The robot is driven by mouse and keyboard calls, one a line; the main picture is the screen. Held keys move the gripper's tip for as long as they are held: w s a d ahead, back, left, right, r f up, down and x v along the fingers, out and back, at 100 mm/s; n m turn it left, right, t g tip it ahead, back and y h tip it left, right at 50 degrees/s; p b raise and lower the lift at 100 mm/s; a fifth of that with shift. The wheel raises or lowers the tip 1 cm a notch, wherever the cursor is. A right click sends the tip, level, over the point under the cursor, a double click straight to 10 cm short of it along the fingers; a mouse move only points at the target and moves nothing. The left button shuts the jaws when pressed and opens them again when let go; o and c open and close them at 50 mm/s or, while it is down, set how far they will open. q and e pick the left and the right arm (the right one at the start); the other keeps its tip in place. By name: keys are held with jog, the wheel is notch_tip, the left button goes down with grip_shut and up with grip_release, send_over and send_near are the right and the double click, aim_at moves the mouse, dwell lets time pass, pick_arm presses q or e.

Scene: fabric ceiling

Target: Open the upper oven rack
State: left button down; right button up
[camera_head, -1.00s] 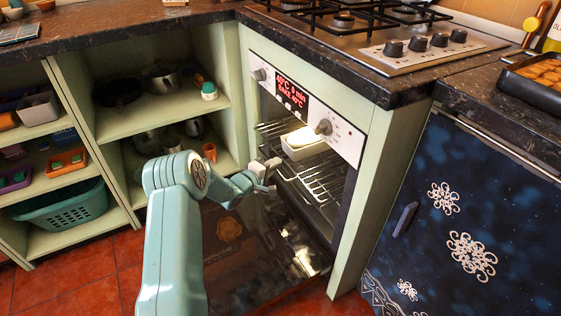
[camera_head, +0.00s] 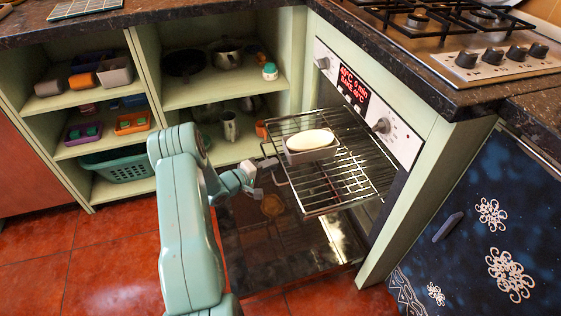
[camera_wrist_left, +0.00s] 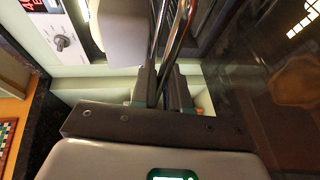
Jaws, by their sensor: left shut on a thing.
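The upper oven rack (camera_head: 350,178) is a wire grid slid well out of the oven, over the lowered oven door (camera_head: 285,257). A pale pan with a white loaf (camera_head: 310,141) sits on the rack near its left end. My left gripper (camera_head: 268,169) is at the rack's front edge on the left. In the left wrist view my left gripper (camera_wrist_left: 164,92) is shut on the metal bars of the rack, with the pan (camera_wrist_left: 119,28) just beyond. My right gripper is in neither view.
The oven control panel (camera_head: 368,97) stands above the opening. Open shelves (camera_head: 218,77) with pots and bins are on the left. A blue cabinet door (camera_head: 480,225) is on the right. The hob (camera_head: 450,35) is on the counter above. Red floor tiles are clear at lower left.

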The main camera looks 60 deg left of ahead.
pick_arm(q)
jog(key=shift+s+a, duration=0.2)
jog(key=shift+s, duration=0.2)
jog(key=c, duration=1.2)
grip_release()
jog(key=shift+s, duration=0.1)
jog(key=p+v, duration=0.4)
jog(key=v, duration=1.2)
jog(key=shift+s+f, duration=0.1)
jog(key=shift+s, duration=0.05)
